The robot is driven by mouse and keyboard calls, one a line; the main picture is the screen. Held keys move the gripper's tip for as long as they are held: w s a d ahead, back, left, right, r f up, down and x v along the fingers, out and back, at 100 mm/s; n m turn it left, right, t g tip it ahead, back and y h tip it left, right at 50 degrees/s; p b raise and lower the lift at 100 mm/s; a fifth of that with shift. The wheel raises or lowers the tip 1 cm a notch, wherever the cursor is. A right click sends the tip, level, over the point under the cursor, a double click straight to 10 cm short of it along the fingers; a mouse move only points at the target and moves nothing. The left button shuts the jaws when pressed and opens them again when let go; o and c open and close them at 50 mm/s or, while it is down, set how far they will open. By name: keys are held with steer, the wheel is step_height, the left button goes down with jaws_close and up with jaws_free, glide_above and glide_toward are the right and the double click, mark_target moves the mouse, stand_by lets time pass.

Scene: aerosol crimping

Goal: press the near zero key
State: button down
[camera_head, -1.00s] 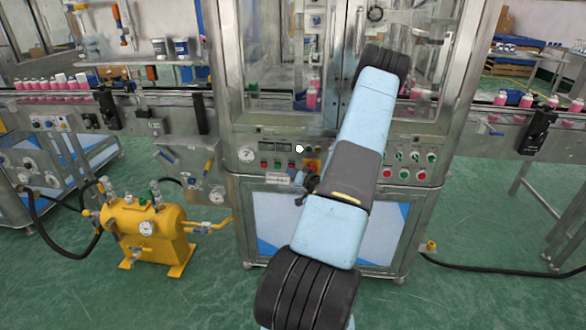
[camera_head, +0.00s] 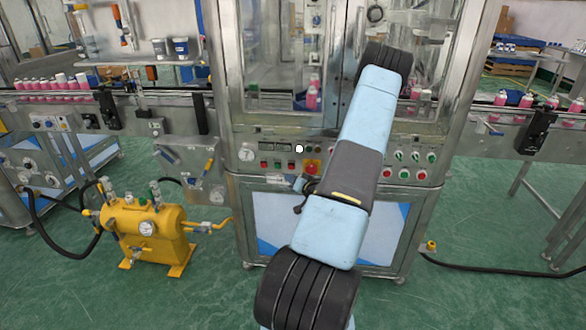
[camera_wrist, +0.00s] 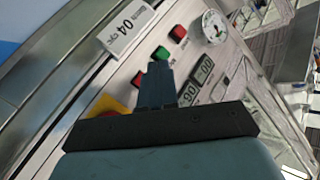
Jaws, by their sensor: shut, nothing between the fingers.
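The control panel (camera_head: 330,160) spans the front of the machine. Two small displays show in the wrist view, one (camera_wrist: 205,69) farther from me and one (camera_wrist: 190,93) beside my fingers. I cannot make out which key is the near zero key; no key lettering is readable. My gripper (camera_wrist: 158,72) is shut and empty, its fingers pointing toward the panel. It overlaps the area between the displays and the buttons in the wrist view; I cannot tell whether it touches anything.
A red button (camera_wrist: 178,33) and a green button (camera_wrist: 160,53) lie beyond my fingers. A yellow-based red stop button (camera_head: 312,167) sits right of the small buttons. A round gauge (camera_head: 247,155) is at the panel's left.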

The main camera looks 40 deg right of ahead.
steer(key=shift+s+a, duration=0.6)
steer(key=shift+a, duration=0.1)
stand_by(0.3)
